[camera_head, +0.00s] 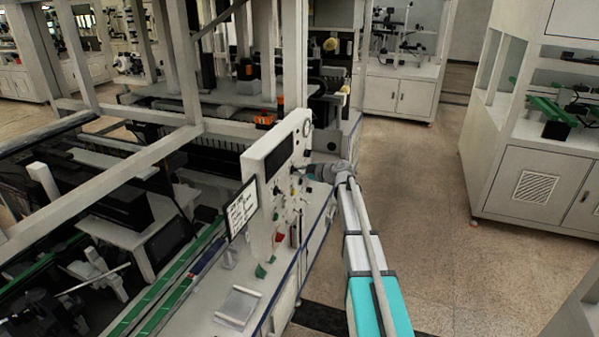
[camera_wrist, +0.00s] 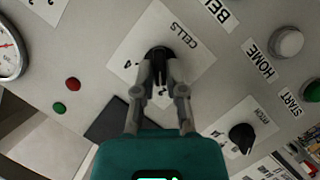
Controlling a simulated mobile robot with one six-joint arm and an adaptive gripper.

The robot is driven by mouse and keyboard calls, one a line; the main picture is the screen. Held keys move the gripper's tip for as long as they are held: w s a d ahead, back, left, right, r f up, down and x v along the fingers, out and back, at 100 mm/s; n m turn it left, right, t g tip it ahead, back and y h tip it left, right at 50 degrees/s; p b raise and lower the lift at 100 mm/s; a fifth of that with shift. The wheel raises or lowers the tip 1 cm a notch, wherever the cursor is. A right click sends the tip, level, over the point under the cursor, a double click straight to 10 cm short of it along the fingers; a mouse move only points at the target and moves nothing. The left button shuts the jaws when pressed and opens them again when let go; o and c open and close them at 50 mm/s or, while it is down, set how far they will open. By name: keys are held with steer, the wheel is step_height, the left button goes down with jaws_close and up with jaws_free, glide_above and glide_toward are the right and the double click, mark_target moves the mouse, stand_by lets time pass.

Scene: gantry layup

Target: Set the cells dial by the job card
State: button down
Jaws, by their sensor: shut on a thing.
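The cells dial is a black knob (camera_wrist: 159,54) on a white square plate (camera_wrist: 192,62) marked CELLS, shown in the wrist view. The picture there is rotated, so the lettering is slanted. My gripper (camera_wrist: 162,75) is shut on the knob, with one finger on each side. The fingers and knob hide part of the scale, and I cannot read the setting. In the head view my gripper (camera_head: 306,172) reaches the white control panel (camera_head: 258,160) from the right. A white card with dark print (camera_head: 241,207), probably the job card, stands at the panel's left; its text is too small to read.
Around the dial are a second black knob (camera_wrist: 241,137), a pale HOME button (camera_wrist: 287,42), red (camera_wrist: 73,84) and green (camera_wrist: 59,107) buttons, and a round gauge (camera_wrist: 10,52). Open floor (camera_head: 420,190) lies to the right.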

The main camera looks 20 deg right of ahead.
steer(key=shift+w+d+f+m+g+y, duration=0.1)
steer(key=shift+m+g+y, duration=0.85)
steer(key=shift+m, duration=1.05)
steer(key=shift+w+d+r+m+g+y, duration=0.15)
steer(key=shift+m+g+y, duration=0.5)
steer(key=shift+m+g, duration=1)
steer(key=shift+w+d+f+m+g+y, duration=0.15)
steer(key=shift+m+g+y, duration=0.6)
steer(key=shift+m, duration=1.6)
steer(key=shift+a, duration=0.1)
steer(key=c, duration=0.7)
jaws_free()
